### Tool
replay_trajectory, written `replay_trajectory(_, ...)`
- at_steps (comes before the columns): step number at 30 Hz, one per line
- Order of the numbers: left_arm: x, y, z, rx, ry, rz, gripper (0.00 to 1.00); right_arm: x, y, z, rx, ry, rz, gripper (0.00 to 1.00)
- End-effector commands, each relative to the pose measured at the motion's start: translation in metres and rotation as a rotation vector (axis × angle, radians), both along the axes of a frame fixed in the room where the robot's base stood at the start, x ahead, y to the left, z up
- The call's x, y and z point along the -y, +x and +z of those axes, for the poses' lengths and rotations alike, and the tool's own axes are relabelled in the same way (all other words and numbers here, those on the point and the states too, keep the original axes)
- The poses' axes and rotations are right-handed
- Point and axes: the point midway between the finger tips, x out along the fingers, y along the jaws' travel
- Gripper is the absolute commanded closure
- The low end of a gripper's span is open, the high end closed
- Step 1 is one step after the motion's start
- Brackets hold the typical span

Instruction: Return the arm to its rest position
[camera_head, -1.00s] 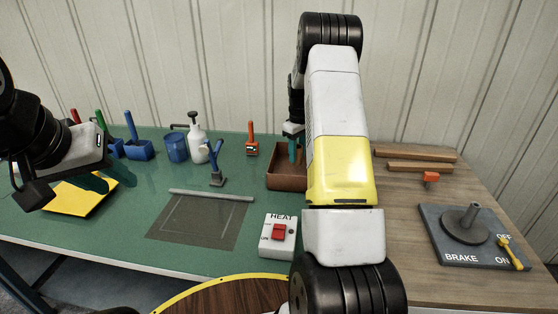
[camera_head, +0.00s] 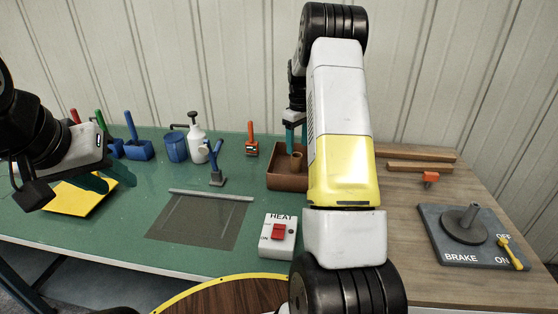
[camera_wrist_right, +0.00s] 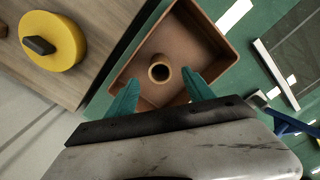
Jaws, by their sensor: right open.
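My right arm reaches across the middle of the head view. My right gripper (camera_head: 292,136) is over a brown open box (camera_head: 288,183) on the green table. In the right wrist view its two teal fingers (camera_wrist_right: 160,95) are spread, with nothing between them. A small tan tube (camera_wrist_right: 159,69) stands inside the box, just beyond the fingertips; it also shows in the head view (camera_head: 297,161). My left gripper (camera_head: 110,182) hangs at the left, above a yellow pad (camera_head: 75,200); its teal fingers are partly hidden, and I cannot tell how far apart they are.
A heat switch box (camera_head: 278,236) stands near the front edge. A brake plate (camera_head: 460,225) lies on the wooden surface at right. A spray bottle (camera_head: 197,145), blue cup (camera_head: 176,147) and several tools stand at the back left. A dark mat (camera_head: 200,222) lies mid-table.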

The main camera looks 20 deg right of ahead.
Motion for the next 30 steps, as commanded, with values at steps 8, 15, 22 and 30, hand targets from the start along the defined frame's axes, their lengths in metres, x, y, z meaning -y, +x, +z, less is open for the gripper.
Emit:
replay_trajectory(8, 0.000, 0.000, 0.000, 0.000, 0.000, 0.000, 0.64, 0.000, 0.000, 0.033, 0.001, 0.000, 0.000, 0.39)
replay_trajectory(15, 0.000, 0.000, 0.000, 0.000, 0.000, 0.000, 0.64, 0.000, 0.000, 0.035, 0.001, 0.000, 0.000, 0.39)
replay_trajectory(22, 0.000, 0.000, 0.000, 0.000, 0.000, 0.000, 0.64, -0.004, -0.004, 0.045, 0.014, 0.004, -0.009, 0.39)
replay_trajectory(30, 0.000, 0.000, 0.000, 0.000, 0.000, 0.000, 0.64, -0.052, -0.060, 0.132, 0.143, 0.054, -0.113, 0.39)
